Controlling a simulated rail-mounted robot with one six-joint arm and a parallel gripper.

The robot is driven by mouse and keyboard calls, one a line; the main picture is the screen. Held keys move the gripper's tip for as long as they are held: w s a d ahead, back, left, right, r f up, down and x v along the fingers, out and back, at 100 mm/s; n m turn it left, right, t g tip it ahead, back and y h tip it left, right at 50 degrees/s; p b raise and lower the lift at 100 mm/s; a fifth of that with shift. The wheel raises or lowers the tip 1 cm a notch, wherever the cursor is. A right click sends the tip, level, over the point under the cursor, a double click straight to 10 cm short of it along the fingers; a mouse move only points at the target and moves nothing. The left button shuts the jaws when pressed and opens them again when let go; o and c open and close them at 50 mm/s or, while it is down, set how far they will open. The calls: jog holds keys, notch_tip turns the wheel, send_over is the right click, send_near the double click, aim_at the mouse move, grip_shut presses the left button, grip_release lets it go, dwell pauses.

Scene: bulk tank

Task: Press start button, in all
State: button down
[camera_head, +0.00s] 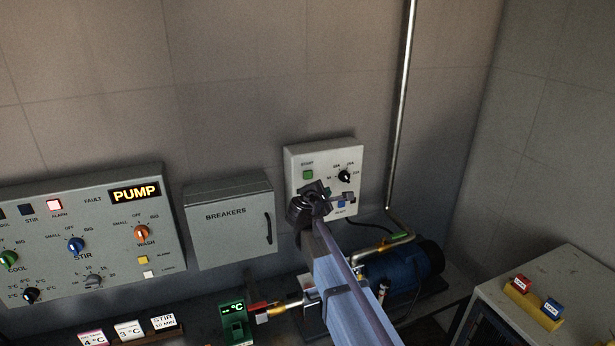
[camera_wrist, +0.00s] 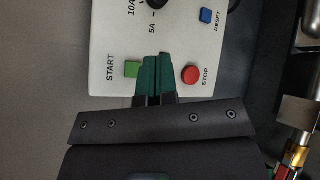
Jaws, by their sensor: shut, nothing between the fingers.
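The start button (camera_head: 308,175) is a green square on the upper left of a white control box on the wall. In the wrist view the green start button (camera_wrist: 132,69) sits beside the word START, just left of my gripper's fingertips. My gripper (camera_wrist: 158,58) is shut and empty, its green fingers together in front of the box between the start button and the red round stop button (camera_wrist: 191,75). In the head view my gripper (camera_head: 325,192) covers the lower left of the box. I cannot tell whether the fingertips touch the panel.
The box also has a black dial (camera_head: 345,176) and a blue reset button (camera_head: 341,204). A closed breakers box (camera_head: 228,229) hangs to the left, with the pump panel (camera_head: 75,245) beyond it. A blue motor (camera_head: 405,270) and pipes stand below right.

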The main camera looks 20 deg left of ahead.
aim_at(312, 178)
jog(key=shift+w+a, duration=0.1)
jog(key=shift+w+a, duration=3)
jog(key=shift+w, duration=0.1)
jog(key=shift+w, duration=0.1)
jog(key=shift+w+a, duration=0.2)
jog(key=shift+a, duration=0.05)
jog(key=shift+w+a, duration=0.3)
dwell(0.3)
jog(key=shift+s+d, duration=0.6)
dwell(0.3)
